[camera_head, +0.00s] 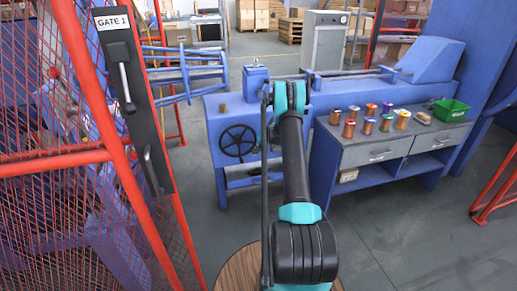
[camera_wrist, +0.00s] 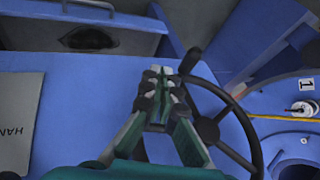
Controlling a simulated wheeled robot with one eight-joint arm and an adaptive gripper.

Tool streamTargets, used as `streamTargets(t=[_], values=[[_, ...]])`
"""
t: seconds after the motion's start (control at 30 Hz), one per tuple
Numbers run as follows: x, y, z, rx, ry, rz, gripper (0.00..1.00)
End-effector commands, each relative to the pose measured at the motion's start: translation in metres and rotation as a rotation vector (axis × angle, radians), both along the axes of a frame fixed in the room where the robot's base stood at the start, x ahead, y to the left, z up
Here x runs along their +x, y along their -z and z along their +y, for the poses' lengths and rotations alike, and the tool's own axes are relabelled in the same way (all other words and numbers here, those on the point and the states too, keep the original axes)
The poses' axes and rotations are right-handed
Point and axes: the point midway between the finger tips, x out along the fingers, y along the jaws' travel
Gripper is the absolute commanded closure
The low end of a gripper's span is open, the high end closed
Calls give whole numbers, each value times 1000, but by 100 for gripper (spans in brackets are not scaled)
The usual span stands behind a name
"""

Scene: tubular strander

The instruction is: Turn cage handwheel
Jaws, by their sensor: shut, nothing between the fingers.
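A black spoked handwheel (camera_head: 238,140) is on the front of the blue machine cabinet in the head view, left of my arm. In the wrist view a black handwheel (camera_wrist: 207,130) with a knob handle (camera_wrist: 189,61) shows right of my gripper (camera_wrist: 162,82). I cannot tell for sure that it is the same wheel. My gripper is shut and empty. Its fingertips are close to the knob and left of it in the picture; whether they touch is unclear. In the head view my arm hides the gripper.
A blue workbench (camera_head: 390,150) with several coloured spools and a green bin (camera_head: 450,110) stands to the right. A red mesh gate (camera_head: 70,150) with black handles is at the left. In the wrist view, a grey plate (camera_wrist: 20,122) lies left on the blue surface.

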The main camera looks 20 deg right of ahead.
Motion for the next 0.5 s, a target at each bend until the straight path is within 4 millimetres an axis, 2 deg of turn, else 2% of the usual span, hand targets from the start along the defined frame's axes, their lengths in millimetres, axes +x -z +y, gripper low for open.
streamTargets(t=[0.1,0.3,0.5], values=[[8,20,9,-1,-2,-1,100],[6,27,36,0,-2,0,100],[6,30,44,0,0,1,100]])
